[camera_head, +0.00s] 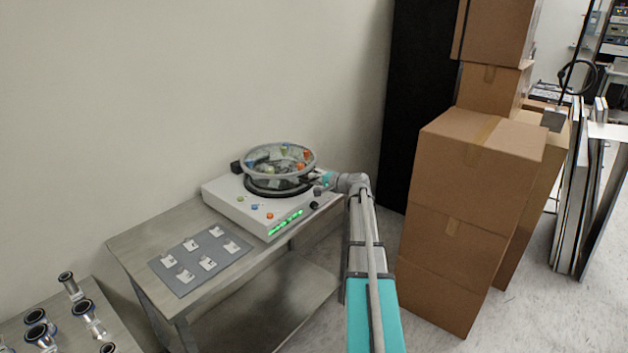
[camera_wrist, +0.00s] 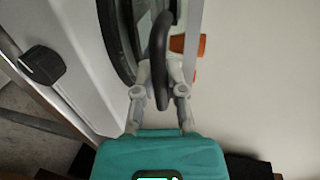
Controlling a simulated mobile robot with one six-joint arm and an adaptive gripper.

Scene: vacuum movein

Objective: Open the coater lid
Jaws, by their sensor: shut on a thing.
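The coater (camera_head: 232,205) is a white box on a metal table, with knobs and a green light strip on its front. Its round clear lid (camera_head: 262,176) sits over a dark ring on top, with coloured knobs around its rim. I cannot tell whether the lid is raised from the ring. My gripper (camera_head: 323,181) is at the lid's right side. In the wrist view my gripper (camera_wrist: 160,76) is shut on the black lid handle (camera_wrist: 159,40), one finger on each side. Part of the dark ring (camera_wrist: 118,40) and an orange knob (camera_wrist: 202,45) show beside it.
A grey mat (camera_head: 185,275) with several small white parts lies on the metal table (camera_head: 135,243) in front of the coater. Stacked cardboard boxes (camera_head: 450,245) stand close to my arm's right. A wall is behind the coater. Several metal fittings (camera_head: 88,315) stand at lower left.

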